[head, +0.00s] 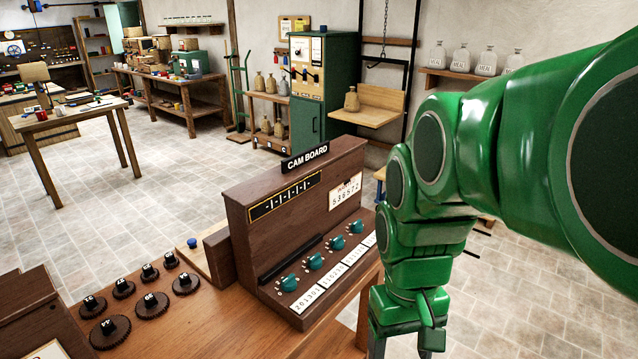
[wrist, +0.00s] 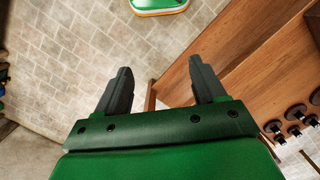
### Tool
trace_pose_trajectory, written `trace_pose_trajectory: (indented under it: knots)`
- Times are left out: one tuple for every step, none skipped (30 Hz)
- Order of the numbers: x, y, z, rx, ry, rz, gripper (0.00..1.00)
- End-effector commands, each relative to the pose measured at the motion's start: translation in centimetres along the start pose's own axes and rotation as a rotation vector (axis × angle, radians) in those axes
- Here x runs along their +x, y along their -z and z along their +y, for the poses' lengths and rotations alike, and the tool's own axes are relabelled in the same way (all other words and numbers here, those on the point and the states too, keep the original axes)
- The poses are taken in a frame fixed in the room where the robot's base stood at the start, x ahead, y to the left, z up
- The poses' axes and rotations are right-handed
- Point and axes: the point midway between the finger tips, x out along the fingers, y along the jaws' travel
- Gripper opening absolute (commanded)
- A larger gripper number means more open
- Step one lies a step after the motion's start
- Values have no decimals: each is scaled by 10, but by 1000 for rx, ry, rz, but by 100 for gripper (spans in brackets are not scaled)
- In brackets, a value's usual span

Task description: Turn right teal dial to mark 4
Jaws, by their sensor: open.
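The cam board (head: 238,215) is a dark wooden console on the bench, with a row of several teal dials along its sloped front. The right teal dial (head: 356,226) is at the far right end of the row, left of my arm. Its pointer setting is too small to read. A white numbered card lies below it. My gripper (head: 404,338) hangs at the lower right of the head view, to the right of the console and apart from the dials. In the wrist view my gripper (wrist: 161,70) is open and empty, pointing at floor and bench edge.
Several dark gear-like pieces (head: 150,305) stand on the bench (head: 215,325) left of the console. A black bar (head: 291,258) lies along the panel behind the dials. Open tiled floor (head: 140,215) lies beyond the bench; a green cabinet (head: 336,85) stands behind.

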Motion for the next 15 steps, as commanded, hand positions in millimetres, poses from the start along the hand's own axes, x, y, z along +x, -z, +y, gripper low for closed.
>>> trace_pose_trajectory:
  knots:
    - [-5,13,1,-13,0,2,70]
    - [-8,20,2,-23,1,2,70]
    - [-12,30,3,-34,1,3,70]
    - [-15,37,4,-44,1,7,70]
    - [-19,45,4,-53,1,11,70]
    - [-22,54,5,-64,1,14,70]
    - [-24,61,6,-73,2,14,70]
    - [-27,69,7,-83,2,15,70]
    - [-31,79,8,-94,2,19,70]
    - [-34,86,9,-103,2,23,70]
    - [-36,93,10,-112,2,24,70]
    - [-38,103,11,-124,2,24,70]
    - [-40,110,12,-132,2,24,70]
    - [-42,118,13,-142,2,27,70]
    - [-46,127,14,-153,2,31,70]
